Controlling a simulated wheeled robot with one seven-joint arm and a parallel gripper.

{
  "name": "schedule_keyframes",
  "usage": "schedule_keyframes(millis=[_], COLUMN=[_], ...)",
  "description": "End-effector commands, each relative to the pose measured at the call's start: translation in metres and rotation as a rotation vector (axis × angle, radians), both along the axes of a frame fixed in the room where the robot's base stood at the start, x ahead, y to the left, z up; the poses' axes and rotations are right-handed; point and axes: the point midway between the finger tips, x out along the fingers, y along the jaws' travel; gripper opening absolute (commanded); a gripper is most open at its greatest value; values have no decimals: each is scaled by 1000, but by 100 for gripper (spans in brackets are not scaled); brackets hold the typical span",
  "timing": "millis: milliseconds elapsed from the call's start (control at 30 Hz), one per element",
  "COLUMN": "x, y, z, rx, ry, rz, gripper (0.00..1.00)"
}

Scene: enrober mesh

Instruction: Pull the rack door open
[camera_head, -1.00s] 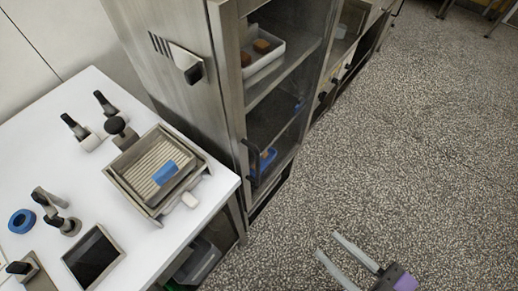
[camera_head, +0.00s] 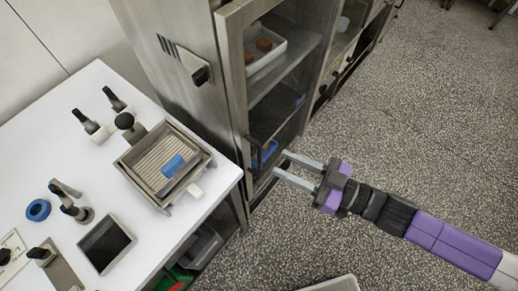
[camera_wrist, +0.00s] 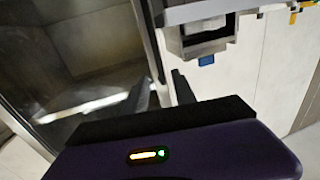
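The rack door (camera_head: 237,95) is a steel-framed glass door on the tall steel cabinet, and it looks shut. Its black upright handle (camera_head: 256,155) sits low on the left side of the frame. My gripper (camera_head: 280,164) is open, with its two pale fingers pointing left at the handle. Its fingertips are just right of the handle in the picture; I cannot tell whether they touch it. In the wrist view the door's steel edge (camera_wrist: 150,45) runs upright near the dark fingers (camera_wrist: 160,90), with glass to the left. The handle is not clear there.
A white table (camera_head: 130,210) stands left of the cabinet, close to the handle. It carries a steel tray with a wire mesh (camera_head: 152,165), a blue block (camera_head: 173,166) and several black-handled tools. The speckled floor (camera_head: 420,110) to the right is clear.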

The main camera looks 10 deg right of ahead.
Motion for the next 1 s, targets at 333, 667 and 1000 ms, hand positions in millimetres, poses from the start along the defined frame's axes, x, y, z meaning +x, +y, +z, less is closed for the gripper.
schedule_keyframes(millis=[333, 667, 1000], x=[30, 49, 49], y=[37, 57, 57], z=[2, 0, 0], rx=[5, 1, 0], ry=[2, 3, 4], rz=[3, 0, 0], gripper=[33, 33, 15])
